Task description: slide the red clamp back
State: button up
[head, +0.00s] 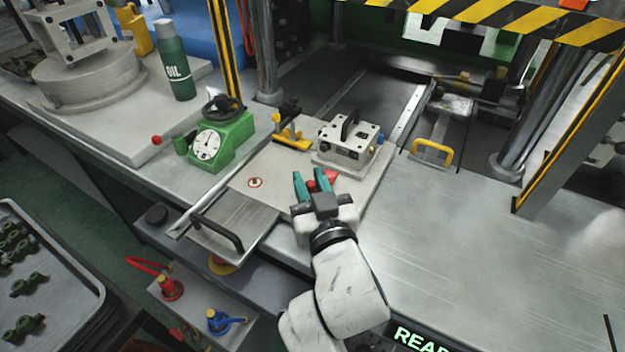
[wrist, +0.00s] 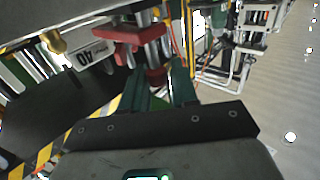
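The red clamp (head: 330,176) shows in the head view at the near edge of the metal mould block (head: 347,146), partly hidden by my gripper. In the wrist view the red clamp (wrist: 130,36) appears as a red bar beyond the fingers, with a lower red part between and behind the fingertips. My gripper (head: 311,178) has teal fingers that stand apart, right beside the clamp. The fingers also show apart in the wrist view (wrist: 160,75). I cannot tell whether they touch the clamp.
A yellow toggle clamp (head: 291,137) stands left of the block on the plate. A green dial gauge (head: 212,143) and an oil bottle (head: 175,62) are further left. A tray with a black handle (head: 220,225) lies at the front left. The bench to the right is clear.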

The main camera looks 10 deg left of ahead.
jog(key=shift+o, duration=1.3)
jog(key=shift+s+a, duration=0.1)
jog(key=shift+s, duration=0.05)
jog(key=v, duration=1)
jog(key=shift+s+b, duration=0.35)
jog(key=shift+b, duration=0.1)
